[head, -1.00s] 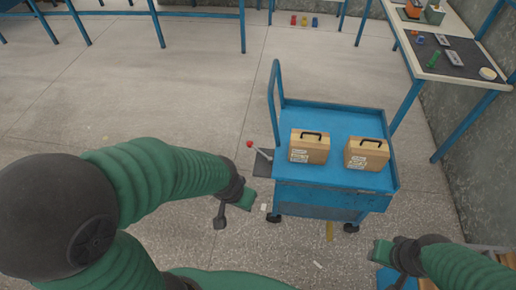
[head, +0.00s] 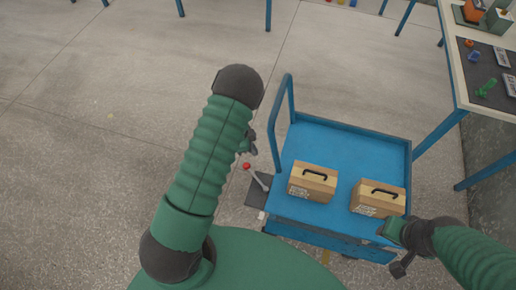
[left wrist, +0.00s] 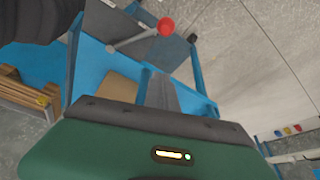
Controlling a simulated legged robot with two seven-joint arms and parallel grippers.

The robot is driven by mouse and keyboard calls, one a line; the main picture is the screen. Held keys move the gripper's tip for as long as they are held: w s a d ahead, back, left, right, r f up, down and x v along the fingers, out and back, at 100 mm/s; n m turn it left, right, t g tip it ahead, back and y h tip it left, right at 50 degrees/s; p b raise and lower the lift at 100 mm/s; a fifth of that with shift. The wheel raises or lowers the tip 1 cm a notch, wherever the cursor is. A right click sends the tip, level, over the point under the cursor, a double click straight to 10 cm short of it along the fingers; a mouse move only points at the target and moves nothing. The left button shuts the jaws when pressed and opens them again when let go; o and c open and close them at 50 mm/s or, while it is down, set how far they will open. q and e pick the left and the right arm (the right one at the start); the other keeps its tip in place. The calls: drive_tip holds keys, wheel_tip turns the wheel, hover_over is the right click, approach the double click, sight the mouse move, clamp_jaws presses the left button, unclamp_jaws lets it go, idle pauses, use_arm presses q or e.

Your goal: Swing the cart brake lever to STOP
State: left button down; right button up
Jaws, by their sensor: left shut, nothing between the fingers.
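The blue cart (head: 335,140) stands right of centre in the head view. Its brake lever (head: 260,182) has a red knob (head: 247,166) and rises from a dark plate (head: 256,197) at the cart's left side, tilted up and left. The red knob also shows at the top of the left wrist view (left wrist: 165,27). No STOP marking is readable. My left gripper (head: 250,146), mostly hidden behind its arm, is just above the knob in the picture, shut and empty; contact is not visible. My right gripper (head: 391,231) is at the cart's front right corner; its jaws are unclear.
Two tan cases, one on the left (head: 314,181) and one on the right (head: 378,198), sit on the cart. A workbench (head: 453,80) with small items stands at the right. The floor left of the cart is open.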

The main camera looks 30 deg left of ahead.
use_arm(q)
wheel_tip(320, 180, down, 10)
drive_tip(key=shift+s+a, duration=0.15)
drive_tip(key=shift+s, duration=0.3)
idle(0.5)
